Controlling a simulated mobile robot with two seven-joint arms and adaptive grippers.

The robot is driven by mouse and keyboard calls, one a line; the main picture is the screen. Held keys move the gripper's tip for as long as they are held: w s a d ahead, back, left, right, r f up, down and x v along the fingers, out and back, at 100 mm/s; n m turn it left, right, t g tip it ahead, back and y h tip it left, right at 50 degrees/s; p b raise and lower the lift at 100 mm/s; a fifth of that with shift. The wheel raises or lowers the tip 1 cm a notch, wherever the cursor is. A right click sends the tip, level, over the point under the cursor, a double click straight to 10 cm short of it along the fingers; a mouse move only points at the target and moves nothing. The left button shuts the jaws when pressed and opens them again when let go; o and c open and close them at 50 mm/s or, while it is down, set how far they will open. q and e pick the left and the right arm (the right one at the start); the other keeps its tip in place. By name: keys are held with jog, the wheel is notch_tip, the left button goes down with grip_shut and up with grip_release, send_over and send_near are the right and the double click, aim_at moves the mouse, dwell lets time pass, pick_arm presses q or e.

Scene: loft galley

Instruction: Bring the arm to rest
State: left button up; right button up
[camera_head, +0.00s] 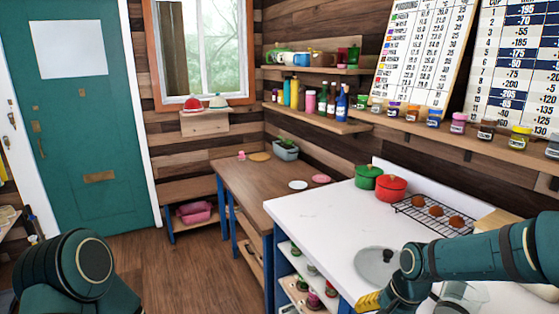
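My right arm (480,257) reaches in from the right over the white counter and bends down at its wrist. A yellow part (369,301) shows at its lower end by the bottom edge; I cannot tell whether it is a finger of my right gripper or something held. The fingertips are not clearly visible. My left arm (75,268) shows only as a rounded teal link at the bottom left, and its gripper is out of view.
On the white counter (312,213) are a grey round lid (377,268), a clear glass vessel (462,296), a green pot (367,176), a red pot (391,188) and a wire rack (418,225) with brown buns. A wooden table (250,182) adjoins. The left floor (160,262) is clear.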

jog(key=s+a+f+n, duration=0.2)
jog(key=s+a+f, duration=0.2)
jog(key=f, duration=0.3)
jog(key=s+a+f+n+y, duration=0.1)
jog(key=s+a+f+n, duration=0.1)
jog(key=s+a+f, duration=0.2)
jog(key=s+a+f+n, duration=0.2)
jog(key=s+a+f, duration=0.3)
jog(key=f, duration=0.5)
jog(key=shift+s+f+t+y, duration=0.4)
jog(key=shift+s, duration=0.45)
